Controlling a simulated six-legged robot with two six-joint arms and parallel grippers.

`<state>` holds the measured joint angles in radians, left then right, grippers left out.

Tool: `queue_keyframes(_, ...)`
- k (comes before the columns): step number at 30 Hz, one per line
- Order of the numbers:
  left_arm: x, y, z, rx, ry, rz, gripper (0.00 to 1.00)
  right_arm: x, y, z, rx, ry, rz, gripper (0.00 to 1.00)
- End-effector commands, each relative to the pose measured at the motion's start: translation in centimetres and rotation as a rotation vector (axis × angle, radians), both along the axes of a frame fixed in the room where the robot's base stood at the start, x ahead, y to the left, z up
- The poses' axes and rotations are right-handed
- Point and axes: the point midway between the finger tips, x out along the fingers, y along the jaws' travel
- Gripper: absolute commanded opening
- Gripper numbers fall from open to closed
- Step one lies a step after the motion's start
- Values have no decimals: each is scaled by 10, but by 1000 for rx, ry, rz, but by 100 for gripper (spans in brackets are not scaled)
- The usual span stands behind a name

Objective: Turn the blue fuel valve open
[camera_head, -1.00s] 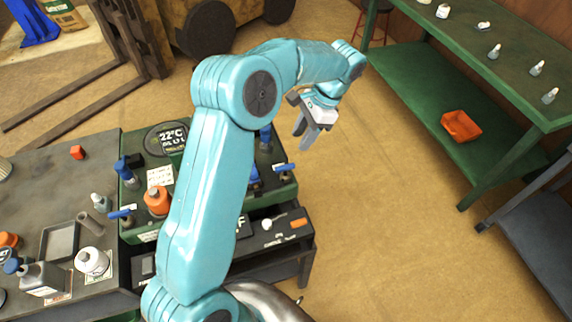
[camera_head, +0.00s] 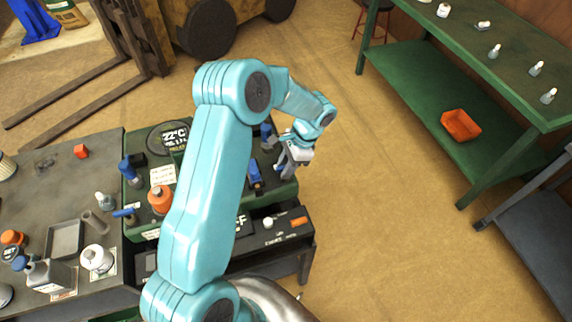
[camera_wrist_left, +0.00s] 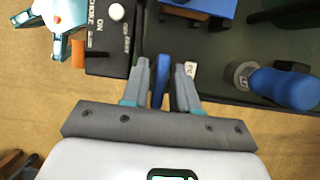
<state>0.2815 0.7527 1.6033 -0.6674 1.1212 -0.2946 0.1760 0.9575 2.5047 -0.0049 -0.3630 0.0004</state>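The blue fuel valve is a thin blue lever at the right edge of the green machine deck (camera_head: 270,198). In the head view my left gripper (camera_head: 287,170) covers most of it. In the left wrist view the blue lever (camera_wrist_left: 160,80) shows end-on between the two grey fingers of my left gripper (camera_wrist_left: 165,85). The fingers are apart, one on each side of the lever, with narrow gaps; I cannot tell whether they touch it. My right gripper is not in view.
A blue cylindrical knob (camera_wrist_left: 290,88) stands to the right in the wrist view. A black panel with a white knob (camera_head: 268,223) and an orange switch (camera_head: 298,221) lies in front. A grey table (camera_head: 50,190) holds bottles at left. Open floor lies right.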

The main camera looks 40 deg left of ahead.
Motion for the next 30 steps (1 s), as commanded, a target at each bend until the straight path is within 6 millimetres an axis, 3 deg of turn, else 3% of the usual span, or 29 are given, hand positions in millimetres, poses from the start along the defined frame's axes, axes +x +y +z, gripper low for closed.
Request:
queue_keyframes(1,0,0,0,0,0,0,10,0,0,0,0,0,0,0)
queue_keyframes(2,0,0,0,0,0,0,0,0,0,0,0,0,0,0)
queue_keyframes(14,0,0,0,1,-1,43,0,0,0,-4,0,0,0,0)
queue_keyframes(30,1,1,-1,1,-3,468,0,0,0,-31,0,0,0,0)
